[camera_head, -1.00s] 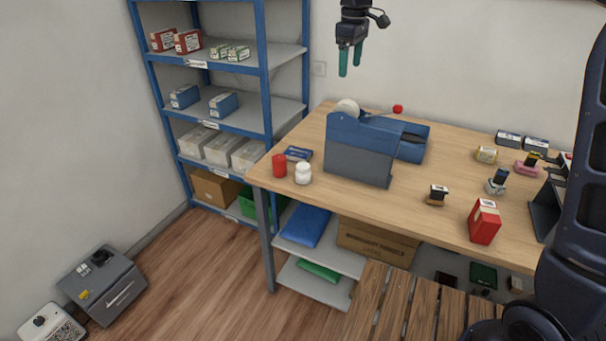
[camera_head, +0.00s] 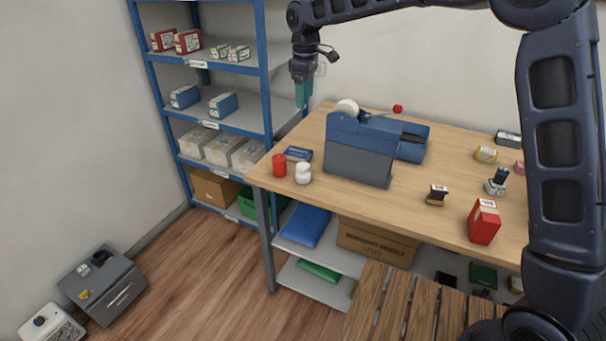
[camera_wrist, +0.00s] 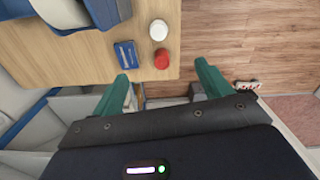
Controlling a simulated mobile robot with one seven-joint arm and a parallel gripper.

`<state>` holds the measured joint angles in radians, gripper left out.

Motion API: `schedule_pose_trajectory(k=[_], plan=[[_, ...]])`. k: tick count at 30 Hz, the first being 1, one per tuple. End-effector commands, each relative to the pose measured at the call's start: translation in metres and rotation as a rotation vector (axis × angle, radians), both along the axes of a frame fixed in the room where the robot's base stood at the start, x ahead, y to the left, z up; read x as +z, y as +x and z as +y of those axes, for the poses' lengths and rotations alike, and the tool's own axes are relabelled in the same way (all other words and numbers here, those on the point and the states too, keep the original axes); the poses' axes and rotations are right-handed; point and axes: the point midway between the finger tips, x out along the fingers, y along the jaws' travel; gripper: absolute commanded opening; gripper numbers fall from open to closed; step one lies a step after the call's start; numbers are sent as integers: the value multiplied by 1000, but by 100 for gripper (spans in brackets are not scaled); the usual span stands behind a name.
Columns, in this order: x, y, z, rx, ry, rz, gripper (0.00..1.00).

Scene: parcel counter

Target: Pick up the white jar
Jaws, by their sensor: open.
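The white jar (camera_head: 303,173) stands upright near the left front corner of the wooden counter in the head view. In the wrist view its round white top (camera_wrist: 158,30) shows from above, beyond the fingertips. My gripper (camera_head: 301,104) hangs pointing down, well above the counter's left end, with its green fingers apart and nothing between them. In the wrist view the open gripper (camera_wrist: 162,70) spans the area just short of a red container and the jar. The gripper does not touch the jar.
A red container (camera_head: 279,165) stands close left of the jar, and a small blue box (camera_head: 298,153) lies behind. A blue-grey tape dispenser (camera_head: 358,160) stands to the right. The blue shelf rack (camera_head: 265,95) rises close to the left. The counter's left edge is near.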

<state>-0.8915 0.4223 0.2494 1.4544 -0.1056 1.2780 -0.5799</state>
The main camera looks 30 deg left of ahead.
Motion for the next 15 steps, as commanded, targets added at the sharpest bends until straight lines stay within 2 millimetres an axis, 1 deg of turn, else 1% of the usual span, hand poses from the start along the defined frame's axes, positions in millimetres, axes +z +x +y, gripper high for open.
schedule_pose_trajectory(k=[1, 2, 5, 9, 12, 15], plan=[[-16, 0, -1, 0, -5, 2, 78], [-25, 0, -1, 0, -4, 2, 78], [-60, 0, -1, -1, -5, 2, 78], [-118, -1, -1, 0, -7, 3, 78], [-155, 0, -1, -1, -6, 2, 78], [-181, 0, -1, -1, -3, 1, 78]])
